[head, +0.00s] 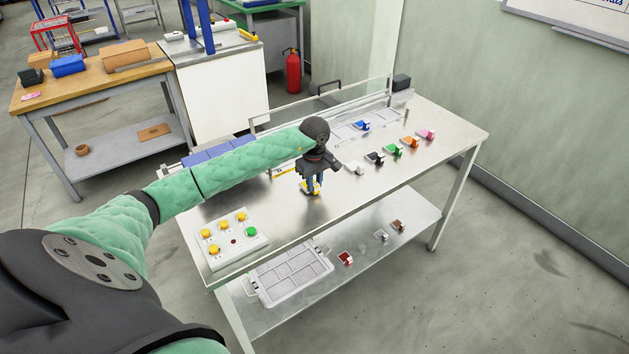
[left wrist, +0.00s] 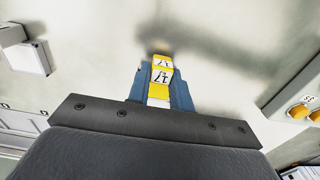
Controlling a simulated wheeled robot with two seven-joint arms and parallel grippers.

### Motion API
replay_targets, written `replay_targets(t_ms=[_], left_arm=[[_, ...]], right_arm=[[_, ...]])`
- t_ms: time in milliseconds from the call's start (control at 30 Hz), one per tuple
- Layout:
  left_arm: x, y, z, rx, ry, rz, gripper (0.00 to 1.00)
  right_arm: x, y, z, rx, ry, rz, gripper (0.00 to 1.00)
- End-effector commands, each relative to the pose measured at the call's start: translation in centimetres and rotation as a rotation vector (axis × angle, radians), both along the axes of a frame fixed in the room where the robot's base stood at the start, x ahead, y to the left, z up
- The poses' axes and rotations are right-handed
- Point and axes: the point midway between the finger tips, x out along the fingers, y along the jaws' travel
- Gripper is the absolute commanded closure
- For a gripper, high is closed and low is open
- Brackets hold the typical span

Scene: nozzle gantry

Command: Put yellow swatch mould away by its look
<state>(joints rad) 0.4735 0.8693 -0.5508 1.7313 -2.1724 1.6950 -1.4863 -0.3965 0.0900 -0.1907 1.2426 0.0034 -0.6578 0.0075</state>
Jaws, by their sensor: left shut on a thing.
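The yellow swatch mould (head: 311,191) is a small yellow and white block on the metal table, mostly hidden by the fingers in the head view. In the left wrist view the yellow swatch mould (left wrist: 160,73) shows a white label reading "17". My left gripper (head: 314,184) points down, with its blue fingers shut on the mould. The left wrist view shows the fingers (left wrist: 160,90) on both sides of it. I cannot tell whether the mould touches the tabletop. My right gripper is not in view.
White (head: 355,167), black (head: 375,158), green (head: 393,150), orange (head: 410,142) and pink (head: 426,134) swatches line the table, with a blue one (head: 361,125) behind. A button panel (head: 246,247) stands front left. The lower shelf holds a grey tray (head: 292,275) and a red swatch (head: 345,258).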

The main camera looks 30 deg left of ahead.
Motion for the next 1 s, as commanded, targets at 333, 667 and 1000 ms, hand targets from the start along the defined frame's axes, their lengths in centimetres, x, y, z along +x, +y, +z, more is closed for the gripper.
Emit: replay_targets(t_ms=[333, 667, 1000], left_arm=[[-0.03, 0.0, -0.59, 0.0, 0.0, 0.0, 1.0], [-0.04, -0.01, -0.83, 0.0, 0.001, 0.0, 0.77], [-0.04, -0.01, -0.78, 0.0, 0.0, 0.0, 0.57]], right_arm=[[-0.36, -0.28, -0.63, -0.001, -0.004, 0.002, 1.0], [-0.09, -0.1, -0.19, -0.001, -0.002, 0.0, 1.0], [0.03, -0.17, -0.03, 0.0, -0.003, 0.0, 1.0]])
